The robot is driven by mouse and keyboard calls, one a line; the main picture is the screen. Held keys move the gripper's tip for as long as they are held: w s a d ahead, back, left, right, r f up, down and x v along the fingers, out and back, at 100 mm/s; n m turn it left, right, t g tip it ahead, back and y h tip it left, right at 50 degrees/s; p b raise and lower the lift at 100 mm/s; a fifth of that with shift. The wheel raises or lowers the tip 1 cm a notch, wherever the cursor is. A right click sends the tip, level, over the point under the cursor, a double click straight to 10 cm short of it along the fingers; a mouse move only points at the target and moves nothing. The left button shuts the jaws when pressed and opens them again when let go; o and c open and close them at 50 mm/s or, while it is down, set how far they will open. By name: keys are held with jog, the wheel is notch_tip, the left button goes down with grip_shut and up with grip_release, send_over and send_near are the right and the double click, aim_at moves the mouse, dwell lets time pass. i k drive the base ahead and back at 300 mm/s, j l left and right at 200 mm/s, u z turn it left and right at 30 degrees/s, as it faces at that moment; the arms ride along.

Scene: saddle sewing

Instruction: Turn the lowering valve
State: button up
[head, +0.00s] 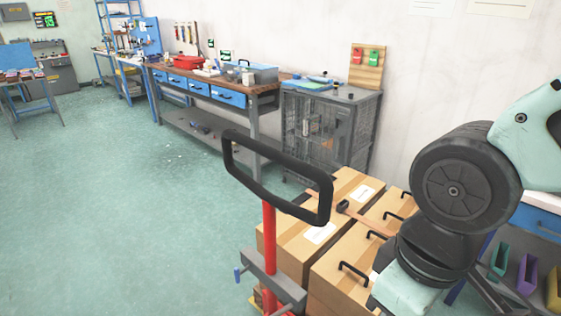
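A pallet jack stands in front of me, with a black loop handle (278,172) on a red shaft (269,235). A grey block (273,281) sits low on the shaft near the bottom edge. A small blue lever or knob (238,274) sticks out at the block's left side; I cannot tell for sure whether it is the lowering valve. The lower part of the jack is cut off by the frame. Part of my arm shows at the right, in front of the boxes, but my gripper is out of view.
Cardboard boxes (286,249) with black handles are stacked behind the jack. A wire-mesh cabinet (325,130) and a workbench (255,92) with blue drawers line the wall. A blue-framed table (27,88) stands far left. The green floor (120,220) to the left is clear.

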aim_at(237, 272)
jog(key=i+u, duration=0.15)
jog(key=i, duration=0.25)
jog(key=j+u, duration=0.1)
jog(key=u, duration=1.7)
